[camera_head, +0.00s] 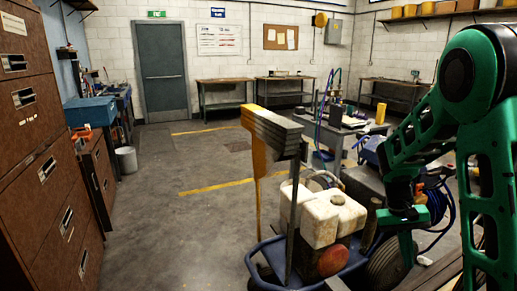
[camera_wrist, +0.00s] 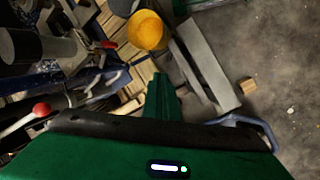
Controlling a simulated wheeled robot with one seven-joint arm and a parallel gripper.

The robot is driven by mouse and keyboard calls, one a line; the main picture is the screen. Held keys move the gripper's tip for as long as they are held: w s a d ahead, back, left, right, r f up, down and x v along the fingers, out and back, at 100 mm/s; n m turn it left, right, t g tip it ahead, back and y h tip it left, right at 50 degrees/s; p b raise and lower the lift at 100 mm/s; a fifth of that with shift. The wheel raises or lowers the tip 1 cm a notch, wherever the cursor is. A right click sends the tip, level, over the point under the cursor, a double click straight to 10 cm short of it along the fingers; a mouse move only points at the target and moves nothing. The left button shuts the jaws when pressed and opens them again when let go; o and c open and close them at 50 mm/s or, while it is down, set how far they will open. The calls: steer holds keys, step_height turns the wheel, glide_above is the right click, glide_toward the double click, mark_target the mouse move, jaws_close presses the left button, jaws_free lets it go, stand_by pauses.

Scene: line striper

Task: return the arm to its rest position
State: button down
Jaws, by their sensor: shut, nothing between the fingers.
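My green arm (camera_head: 485,110) reaches in from the right side of the head view, with its elbow high and its forearm bent down. My gripper (camera_head: 406,248) points downward beside the striper's wheel, to the right of the white tanks. In the wrist view my gripper (camera_wrist: 161,82) shows as one narrow green piece, its fingers together and empty. The line striper's white tanks (camera_head: 327,220) sit on a blue frame (camera_head: 272,250) at the lower middle. I cannot tell whether the gripper touches anything.
In the wrist view a yellow cup (camera_wrist: 146,30), wooden slats and a grey metal bar (camera_wrist: 205,65) lie close by. Brown drawer cabinets (camera_head: 40,140) stand at the left. A workbench (camera_head: 350,128) stands behind the striper. The floor (camera_head: 190,215) at centre left is clear.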

steer(key=s+a+r+n+t+y, duration=0.35)
steer(key=s+a+r+t, duration=0.45)
steer(key=a+r, duration=0.45)
steer(key=s+d+f+m+g, duration=0.1)
steer(key=s+d+m+g, duration=0.1)
steer(key=s+d, duration=0.3)
steer(key=s+d+f+m+g, duration=0.1)
steer(key=s+d+m+g, duration=0.2)
steer(key=s, duration=0.9)
steer(key=shift+s+d+f+m, duration=0.2)
steer(key=shift+d+m, duration=0.25)
steer(key=shift+d, duration=0.65)
steer(key=shift+h, duration=0.25)
